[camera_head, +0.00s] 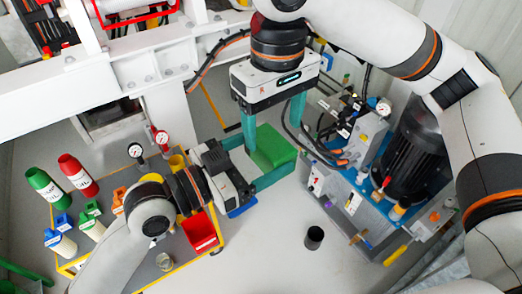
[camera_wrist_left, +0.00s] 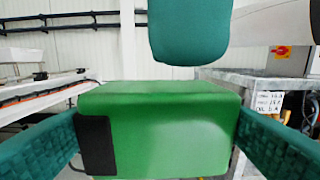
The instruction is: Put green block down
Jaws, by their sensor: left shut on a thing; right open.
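The green block (camera_head: 273,148) is held in the air between the teal fingers of my left gripper (camera_head: 268,153). In the left wrist view the green block (camera_wrist_left: 170,125) fills the space between both fingers, with a dark patch on its left side. My right gripper (camera_head: 273,132) is open above the block, its two teal fingers pointing down. One of its fingers (camera_wrist_left: 190,32) shows just above and beyond the block in the left wrist view. I cannot tell whether that finger touches the block.
A yellow-framed cart (camera_head: 212,213) with a red bin (camera_head: 200,232), bottles and gauges stands below left. A pump unit (camera_head: 350,185) with hoses and a black motor (camera_head: 412,150) stands at the right. A dark cup (camera_head: 314,238) is on the grey floor, with clear room around it.

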